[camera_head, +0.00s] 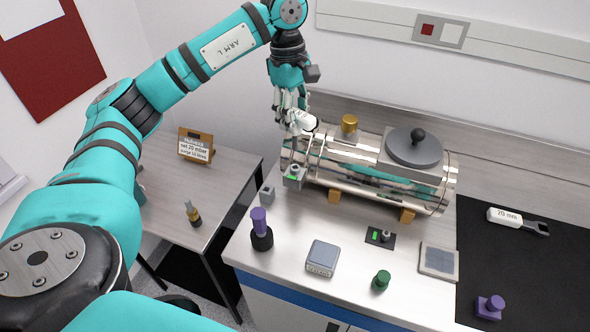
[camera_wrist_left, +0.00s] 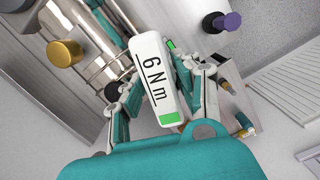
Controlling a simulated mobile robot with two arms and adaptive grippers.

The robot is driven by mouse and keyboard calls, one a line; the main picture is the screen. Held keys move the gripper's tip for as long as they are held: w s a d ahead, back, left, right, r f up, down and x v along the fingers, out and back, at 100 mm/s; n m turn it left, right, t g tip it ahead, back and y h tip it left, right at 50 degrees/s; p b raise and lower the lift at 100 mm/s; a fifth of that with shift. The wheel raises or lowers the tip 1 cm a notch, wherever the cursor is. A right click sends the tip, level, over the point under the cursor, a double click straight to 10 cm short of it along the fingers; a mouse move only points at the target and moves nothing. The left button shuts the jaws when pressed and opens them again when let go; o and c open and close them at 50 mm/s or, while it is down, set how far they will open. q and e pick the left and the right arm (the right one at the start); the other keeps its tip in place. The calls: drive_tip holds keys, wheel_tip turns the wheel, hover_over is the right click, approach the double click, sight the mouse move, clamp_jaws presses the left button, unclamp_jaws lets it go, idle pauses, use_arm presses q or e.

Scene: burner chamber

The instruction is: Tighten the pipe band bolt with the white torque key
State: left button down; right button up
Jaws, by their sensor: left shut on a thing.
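My left gripper (camera_head: 294,112) is shut on a white torque key (camera_head: 302,119), above the left end of the steel chamber (camera_head: 345,157). In the left wrist view the key (camera_wrist_left: 155,75) reads "6 Nm" and has a green end; the fingers (camera_wrist_left: 163,92) close on it from both sides. Below the gripper, at the chamber's left end, is a grey block with a green light and a bolt-like top (camera_head: 294,171), which looks like the band bolt. I cannot tell whether the key's tip touches it. My right gripper is out of view.
A second white key marked "20 Nm" (camera_head: 505,216) lies on the dark mat (camera_head: 540,265) at right. A gold cap (camera_head: 349,122) and grey lid (camera_head: 414,147) top the chamber. A purple-topped part (camera_head: 261,229), scale (camera_head: 322,258) and green knob (camera_head: 381,280) stand in front.

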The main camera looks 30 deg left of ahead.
use_arm(q)
drive_tip(key=shift+n, duration=0.3)
drive_tip(key=n, duration=0.3)
drive_tip(key=shift+t, duration=0.3)
drive_tip(key=n, duration=0.3)
drive_tip(key=shift+n, duration=0.4)
drive_tip(key=s+d+f+m+g+b, duration=0.1)
drive_tip(key=s+d+f+m, duration=0.5)
drive_tip(key=m, duration=0.6)
drive_tip(key=s+d+f+m+y+b, duration=0.1)
drive_tip(key=s+d+f+m+b, duration=0.2)
drive_tip(key=s+d+f+m, duration=0.4)
drive_tip(key=s+f+m, duration=0.1)
drive_tip(key=m, duration=0.4)
drive_tip(key=shift+s+d+g, duration=0.2)
drive_tip(key=shift+s+g, duration=0.2)
